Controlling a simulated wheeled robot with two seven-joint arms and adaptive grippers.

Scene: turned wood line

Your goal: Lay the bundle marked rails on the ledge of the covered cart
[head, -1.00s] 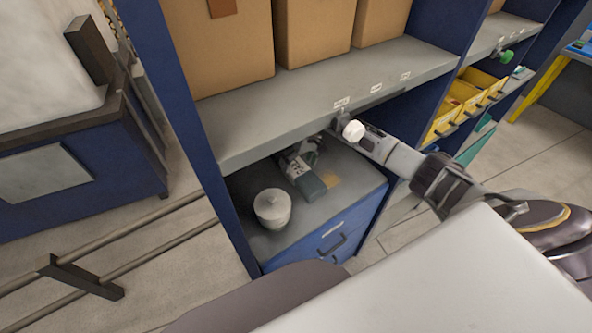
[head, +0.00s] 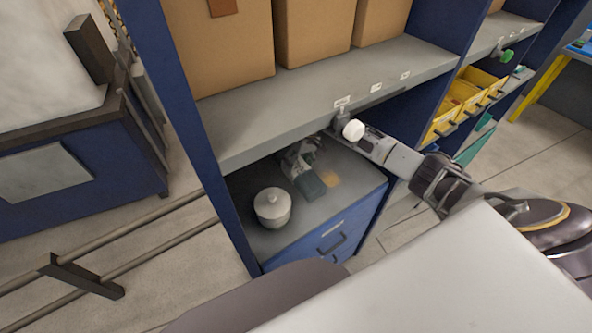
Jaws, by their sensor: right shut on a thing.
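My right arm reaches in from the right, under the grey shelf board. My right gripper (head: 304,173) is low in the open bay, partly hidden, and shut on a small dark grey-green block (head: 311,187). This looks like the bundle, but no marking on it is readable. The block is at or close to the bay's grey deck; I cannot tell whether it touches. The covered cart (head: 130,176) stands at the left, blue with a pale cover on top. Its dark ledge (head: 50,128) runs below the cover. My left gripper is not in view.
A lidded white pot (head: 272,208) stands on the deck left of the block. The shelf board (head: 300,120) and blue upright (head: 215,190) close in the bay. Cardboard boxes (head: 230,50) stand above. Floor rails (head: 150,230) lie between shelf and cart.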

